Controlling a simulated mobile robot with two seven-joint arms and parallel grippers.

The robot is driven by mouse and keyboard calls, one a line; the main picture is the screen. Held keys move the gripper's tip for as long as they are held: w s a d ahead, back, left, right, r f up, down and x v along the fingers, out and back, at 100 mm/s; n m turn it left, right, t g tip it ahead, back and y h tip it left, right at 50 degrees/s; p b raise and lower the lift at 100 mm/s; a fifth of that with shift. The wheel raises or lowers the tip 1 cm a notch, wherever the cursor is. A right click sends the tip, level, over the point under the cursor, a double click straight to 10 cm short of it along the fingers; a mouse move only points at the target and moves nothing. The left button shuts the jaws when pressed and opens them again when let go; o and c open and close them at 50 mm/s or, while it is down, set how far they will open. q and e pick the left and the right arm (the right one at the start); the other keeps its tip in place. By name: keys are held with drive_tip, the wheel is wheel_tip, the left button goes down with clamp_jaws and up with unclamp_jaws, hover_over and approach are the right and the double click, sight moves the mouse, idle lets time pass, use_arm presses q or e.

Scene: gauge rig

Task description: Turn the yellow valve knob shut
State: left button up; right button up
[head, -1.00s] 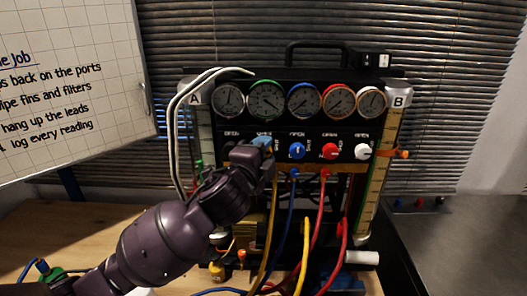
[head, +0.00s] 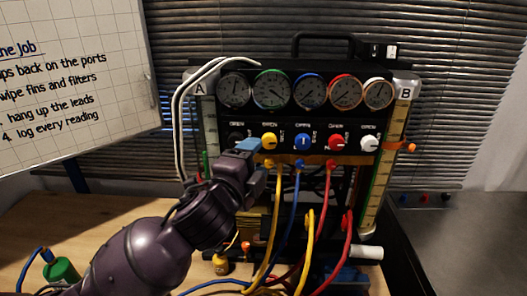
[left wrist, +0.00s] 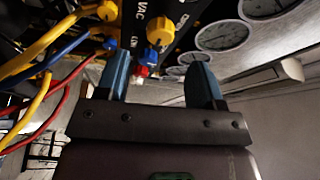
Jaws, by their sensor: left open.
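The yellow valve knob (head: 269,141) is on the black gauge panel (head: 312,122), in a row with other colored knobs. An OPEN label is above it; I cannot make out its exact angle. My left gripper (head: 254,161) is just left of and below the knob, apart from it, with its blue fingers spread and nothing between them. In the left wrist view the yellow knob (left wrist: 160,31) shows beyond the open gripper (left wrist: 160,78), above the gap between the fingertips. My right gripper is not in view.
Blue (head: 303,142), red (head: 337,143) and white (head: 369,144) knobs continue the row to the right. Several gauges (head: 311,92) sit above. Yellow, blue and red hoses (head: 326,205) hang below the knobs, close to the gripper. A whiteboard (head: 70,80) stands at left.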

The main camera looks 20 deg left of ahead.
use_arm(q)
drive_tip(key=shift+s+a+f, duration=0.1)
drive_tip(key=shift+s+a, duration=0.1)
drive_tip(key=shift+s, duration=1.55)
